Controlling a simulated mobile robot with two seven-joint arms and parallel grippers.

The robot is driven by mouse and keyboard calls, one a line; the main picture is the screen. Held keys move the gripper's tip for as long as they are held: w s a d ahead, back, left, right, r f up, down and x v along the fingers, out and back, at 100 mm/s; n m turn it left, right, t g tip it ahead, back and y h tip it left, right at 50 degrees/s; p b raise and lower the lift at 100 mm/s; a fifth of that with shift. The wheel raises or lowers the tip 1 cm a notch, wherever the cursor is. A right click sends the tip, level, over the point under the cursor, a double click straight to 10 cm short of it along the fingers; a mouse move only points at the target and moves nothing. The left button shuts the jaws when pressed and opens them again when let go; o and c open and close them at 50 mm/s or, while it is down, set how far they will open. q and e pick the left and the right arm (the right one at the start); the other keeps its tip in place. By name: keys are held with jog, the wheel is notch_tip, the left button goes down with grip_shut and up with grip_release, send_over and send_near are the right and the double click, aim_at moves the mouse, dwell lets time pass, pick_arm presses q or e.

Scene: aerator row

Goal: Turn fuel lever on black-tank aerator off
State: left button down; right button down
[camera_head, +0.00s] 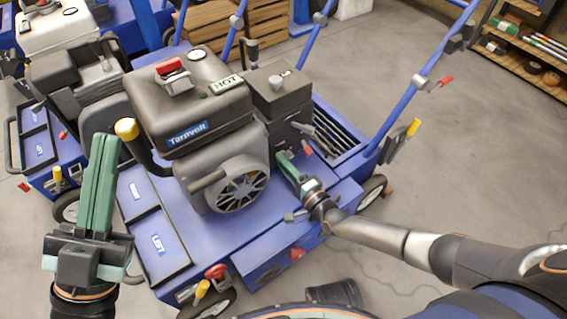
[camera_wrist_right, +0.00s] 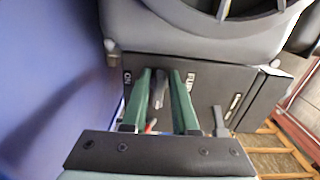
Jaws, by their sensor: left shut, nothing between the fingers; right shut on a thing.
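The black-tank aerator has a black engine with a dark tank (camera_head: 188,95) labelled "Tarnvolt" and "HOT", on a blue frame. My right gripper (camera_head: 282,158) reaches to the engine's right side, below the dark box. In the right wrist view its green fingers (camera_wrist_right: 160,82) are closed around a dark lever (camera_wrist_right: 158,88) on a black panel (camera_wrist_right: 205,90) marked "ON" at left and "FUEL" at right. The fingers hide part of the lever and panel. My left gripper (camera_head: 103,150) is shut and empty, raised in front of the aerator's left side.
A grey lever (camera_wrist_right: 219,121) stands right of the fingers. A red-tipped lever (camera_head: 302,145) lies near the right gripper. Another aerator with a white tank (camera_head: 55,28) stands at left. Grey floor (camera_head: 480,160) is clear at right.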

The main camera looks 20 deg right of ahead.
jog(key=shift+d, duration=0.2)
jog(key=c, duration=0.9)
grip_release()
jog(key=shift+o, duration=0.2)
jog(key=shift+a, duration=0.1)
jog(key=shift+s, duration=0.15)
jog(key=shift+p+v, duration=2)
jog(key=shift+v, duration=4.2)
